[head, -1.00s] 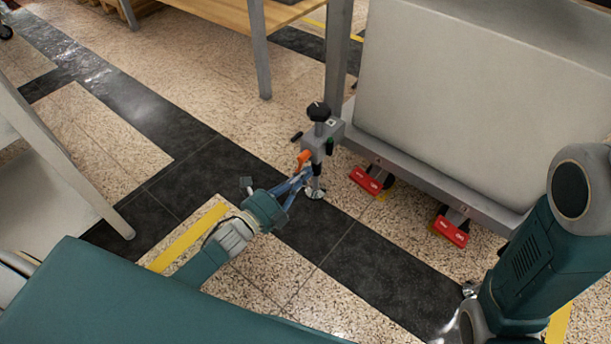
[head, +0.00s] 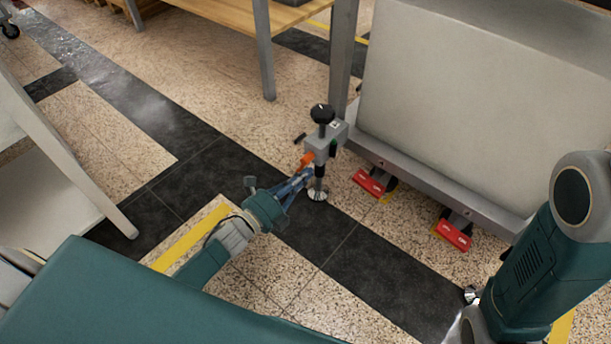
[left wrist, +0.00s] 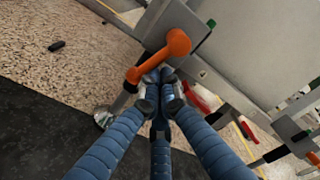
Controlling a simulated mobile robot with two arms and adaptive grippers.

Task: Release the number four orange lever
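The orange lever (head: 307,160) sticks out from a grey clamp block (head: 330,140) on the post at the near corner of the frame. In the left wrist view the lever (left wrist: 176,44) slants down to the left from its round orange end. My left gripper (head: 306,176) is right at the lever. In the left wrist view its blue fingers (left wrist: 159,88) converge, tips close together, just below the lever and apparently touching it. I cannot tell whether the lever is held between them. My right arm shows at the right, but its gripper is out of view.
Red pedals (head: 371,182) and (head: 454,234) sit low along the frame's near edge. A large pale panel (head: 480,100) stands on the frame. A wooden table (head: 235,14) is behind. Open floor lies to the left of the post.

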